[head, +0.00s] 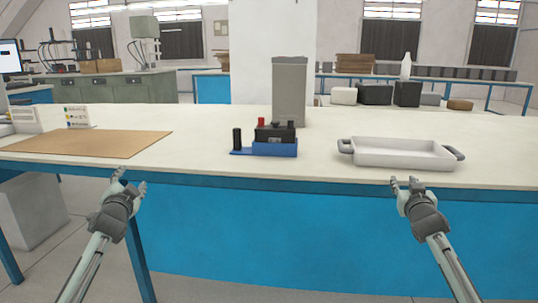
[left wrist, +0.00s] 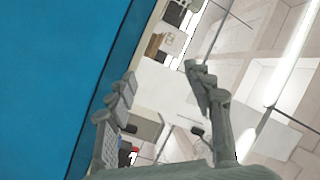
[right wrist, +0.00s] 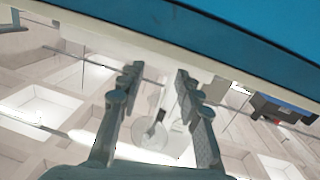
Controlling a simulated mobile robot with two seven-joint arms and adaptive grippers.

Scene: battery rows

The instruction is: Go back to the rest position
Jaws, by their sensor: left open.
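My left gripper (head: 129,180) is open and empty in front of the table's near edge, below the brown mat. Its spread fingers also show in the left wrist view (left wrist: 161,76). My right gripper (head: 407,183) is open and empty in front of the same edge, just below the white tray. Its two fingers stand apart in the right wrist view (right wrist: 158,74). Neither gripper touches any object.
The white table (head: 215,168) holds a brown mat (head: 90,144), a blue battery holder (head: 268,150) with dark and red-topped pieces, a grey box (head: 289,92) and a white two-handled tray (head: 400,160). A small label card (head: 76,117) stands behind the mat. The floor in front is clear.

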